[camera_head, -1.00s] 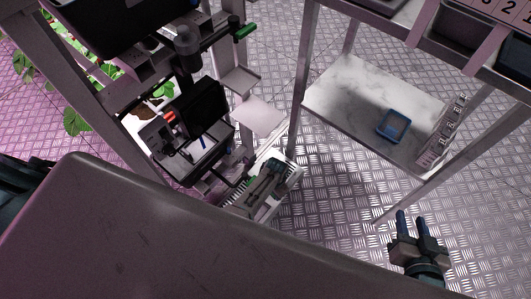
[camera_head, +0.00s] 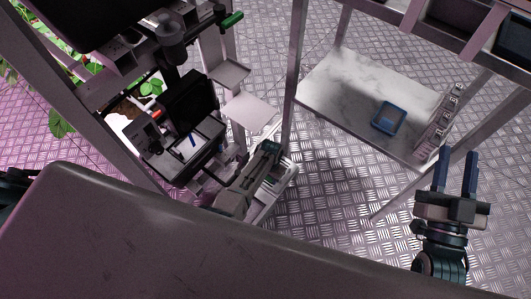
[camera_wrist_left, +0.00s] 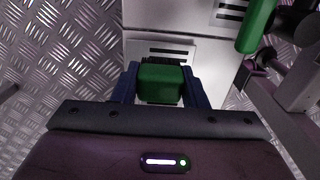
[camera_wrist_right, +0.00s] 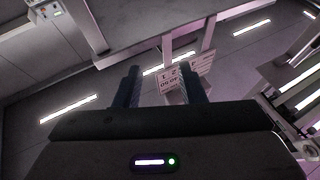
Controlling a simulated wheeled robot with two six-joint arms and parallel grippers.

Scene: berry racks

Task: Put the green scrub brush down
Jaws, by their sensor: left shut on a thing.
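The green scrub brush (camera_wrist_left: 160,84) is between the blue fingers of my left gripper (camera_wrist_left: 159,76) in the left wrist view, with a dark part at its far end. The gripper is shut on it. A white surface with printed labels and dark slots (camera_wrist_left: 160,50) lies beyond the brush; I cannot tell whether they touch.
A blue tray (camera_head: 389,118) sits on the marble-topped shelf (camera_head: 345,88), with a row of labelled holders (camera_head: 438,125) at its right edge. A rack post (camera_head: 293,80) stands left of it. A green handle (camera_wrist_left: 256,25) is close by at upper right. Patterned floor is open between.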

